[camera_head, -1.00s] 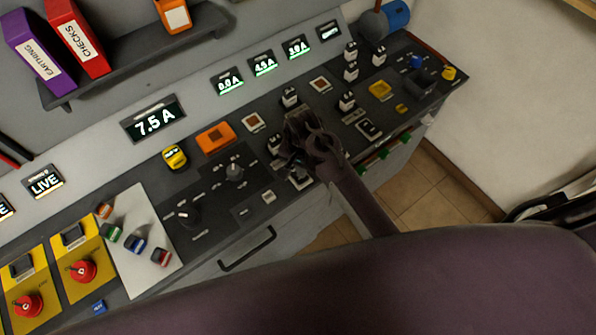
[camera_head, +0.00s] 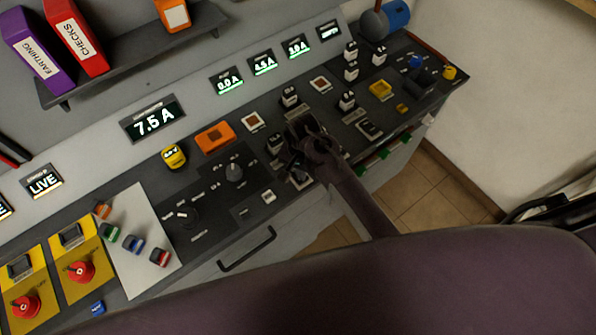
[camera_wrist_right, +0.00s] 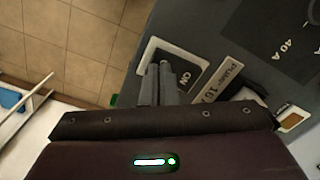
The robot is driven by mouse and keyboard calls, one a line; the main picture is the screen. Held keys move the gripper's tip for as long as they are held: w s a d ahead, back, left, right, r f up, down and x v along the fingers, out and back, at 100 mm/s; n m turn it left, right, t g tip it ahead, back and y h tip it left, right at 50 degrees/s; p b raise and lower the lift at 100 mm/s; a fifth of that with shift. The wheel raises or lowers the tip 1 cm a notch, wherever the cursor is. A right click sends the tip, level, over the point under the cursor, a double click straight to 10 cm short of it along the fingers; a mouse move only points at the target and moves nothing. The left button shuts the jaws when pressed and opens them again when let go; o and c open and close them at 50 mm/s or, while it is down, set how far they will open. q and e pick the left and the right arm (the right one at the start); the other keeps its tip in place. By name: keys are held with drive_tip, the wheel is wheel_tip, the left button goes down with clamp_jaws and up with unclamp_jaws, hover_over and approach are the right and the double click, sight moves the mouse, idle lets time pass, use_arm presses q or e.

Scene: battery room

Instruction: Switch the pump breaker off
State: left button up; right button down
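My left gripper is out of view.
Other breakers and knobs crowd the sloping desk, such as a black knob (camera_head: 235,172) to the left and a rocker switch (camera_head: 368,129) to the right. A drawer handle (camera_head: 247,250) juts from the front. Floor (camera_head: 425,195) is clear to the right.

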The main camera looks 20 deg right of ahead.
wheel_tip(320, 180, up, 3)
drive_tip(key=shift+w+f+p, duration=0.1)
drive_tip(key=shift+f+p, duration=0.05)
drive_tip(key=shift+p, duration=1.05)
drive_tip(key=shift+r, duration=2.15)
